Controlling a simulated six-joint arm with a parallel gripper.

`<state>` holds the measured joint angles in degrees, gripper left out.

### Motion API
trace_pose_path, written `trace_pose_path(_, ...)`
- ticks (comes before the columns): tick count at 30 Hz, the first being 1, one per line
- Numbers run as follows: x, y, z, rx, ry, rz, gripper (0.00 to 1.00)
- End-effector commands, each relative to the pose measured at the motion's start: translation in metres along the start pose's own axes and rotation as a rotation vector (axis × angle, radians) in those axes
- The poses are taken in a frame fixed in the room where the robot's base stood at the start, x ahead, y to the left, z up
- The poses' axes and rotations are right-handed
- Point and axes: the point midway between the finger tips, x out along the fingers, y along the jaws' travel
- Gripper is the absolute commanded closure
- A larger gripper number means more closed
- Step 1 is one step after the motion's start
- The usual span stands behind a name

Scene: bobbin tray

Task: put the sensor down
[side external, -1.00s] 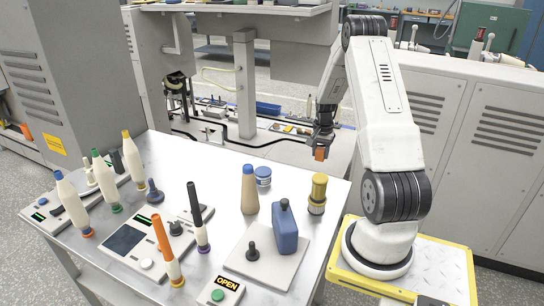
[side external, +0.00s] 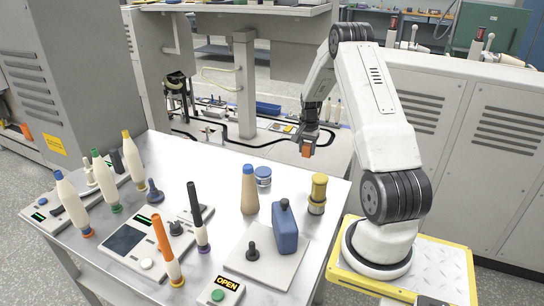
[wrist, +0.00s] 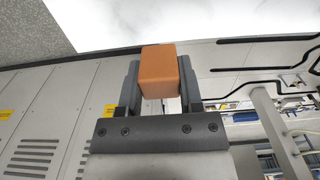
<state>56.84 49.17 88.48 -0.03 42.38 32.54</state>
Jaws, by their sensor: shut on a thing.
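The sensor, an orange block (side external: 306,151), is between the fingers of my gripper (side external: 308,138), which is shut on it. In the side external view it hangs in the air near the back right edge of the metal table (side external: 205,150). In the wrist view the orange block (wrist: 158,70) sits between the two dark fingers of my gripper (wrist: 158,85), with its near face showing. I cannot tell its exact height.
On the table's right stand a yellow-capped cylinder (side external: 318,195), a blue bottle (side external: 286,230), a blue-topped bobbin (side external: 250,190) and a blue-labelled jar (side external: 263,177). Several bobbins stand at the left. The back middle of the table is clear.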

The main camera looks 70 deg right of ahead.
Motion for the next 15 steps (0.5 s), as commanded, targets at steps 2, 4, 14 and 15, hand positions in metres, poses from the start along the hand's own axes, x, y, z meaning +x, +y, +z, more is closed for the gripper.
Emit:
trace_pose_path(2, 0.001, -0.023, 0.001, -0.005, 0.001, -0.001, 1.00)
trace_pose_path(4, 0.001, -0.044, 0.003, -0.005, 0.002, -0.001, 1.00)
trace_pose_path(14, 0.000, -0.143, 0.030, -0.001, 0.003, -0.002, 1.00)
trace_pose_path(15, 0.000, -0.155, 0.035, -0.001, 0.002, -0.001, 1.00)
